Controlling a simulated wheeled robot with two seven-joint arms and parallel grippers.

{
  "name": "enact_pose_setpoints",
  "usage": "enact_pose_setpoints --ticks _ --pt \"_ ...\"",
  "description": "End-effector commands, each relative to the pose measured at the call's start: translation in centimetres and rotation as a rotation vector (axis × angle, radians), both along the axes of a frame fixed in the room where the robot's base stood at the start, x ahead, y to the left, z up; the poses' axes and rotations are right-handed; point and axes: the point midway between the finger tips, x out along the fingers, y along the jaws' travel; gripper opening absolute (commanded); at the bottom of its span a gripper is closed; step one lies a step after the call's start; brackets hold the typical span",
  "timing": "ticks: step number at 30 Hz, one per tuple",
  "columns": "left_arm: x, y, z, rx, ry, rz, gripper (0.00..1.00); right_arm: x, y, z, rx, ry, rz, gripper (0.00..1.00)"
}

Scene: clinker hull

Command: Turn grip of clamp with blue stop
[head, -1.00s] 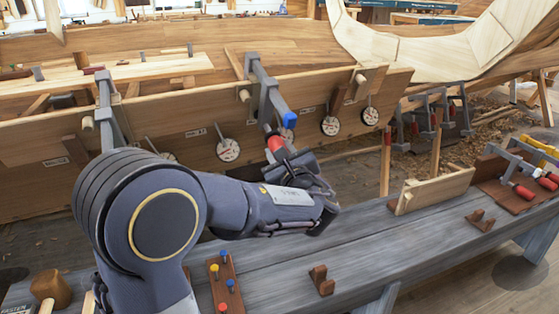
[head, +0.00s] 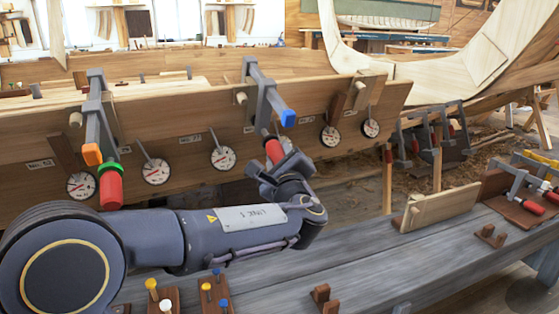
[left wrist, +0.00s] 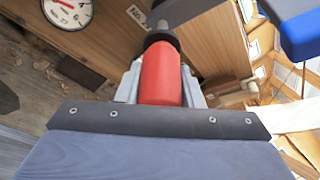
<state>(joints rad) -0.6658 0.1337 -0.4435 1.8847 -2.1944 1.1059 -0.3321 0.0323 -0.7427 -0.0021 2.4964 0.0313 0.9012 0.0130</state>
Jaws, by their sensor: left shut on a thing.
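The clamp with the blue stop (head: 288,118) hangs on the upper plank of the hull, its grey bar (head: 262,88) running over the plank edge. Its red grip (head: 273,150) points down below the bar. My left gripper (head: 282,165) comes from below and is shut on the red grip. In the left wrist view the red grip (left wrist: 161,75) stands between the two grey fingers, and the blue stop (left wrist: 301,35) shows at the upper right. My right gripper is in neither view.
A second clamp with an orange stop (head: 92,154) and red grip (head: 110,187) hangs to the left. Round dials (head: 222,158) line the plank. The grey bench (head: 360,262) carries wooden blocks, pegs and a rack of clamps (head: 524,190) at right.

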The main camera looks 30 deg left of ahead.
Motion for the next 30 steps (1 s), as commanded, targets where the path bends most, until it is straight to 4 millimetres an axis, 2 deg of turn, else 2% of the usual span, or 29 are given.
enact_pose_setpoints --ticks 7,8,13,23,30 --pt "0.0 0.1 0.1 0.000 -0.002 0.001 0.11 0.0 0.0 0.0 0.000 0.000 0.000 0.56" --pt "0.0 0.1 0.1 0.000 -0.002 0.001 0.35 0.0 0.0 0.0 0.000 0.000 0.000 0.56" --pt "0.0 0.1 0.1 0.001 -0.001 0.001 0.56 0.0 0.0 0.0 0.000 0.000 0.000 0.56" --pt "-0.3 -0.3 0.1 0.000 0.000 0.000 0.56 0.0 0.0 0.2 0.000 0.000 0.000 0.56" --pt "-3.1 -2.7 -0.2 0.000 0.001 -0.004 0.56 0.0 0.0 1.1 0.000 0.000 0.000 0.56"
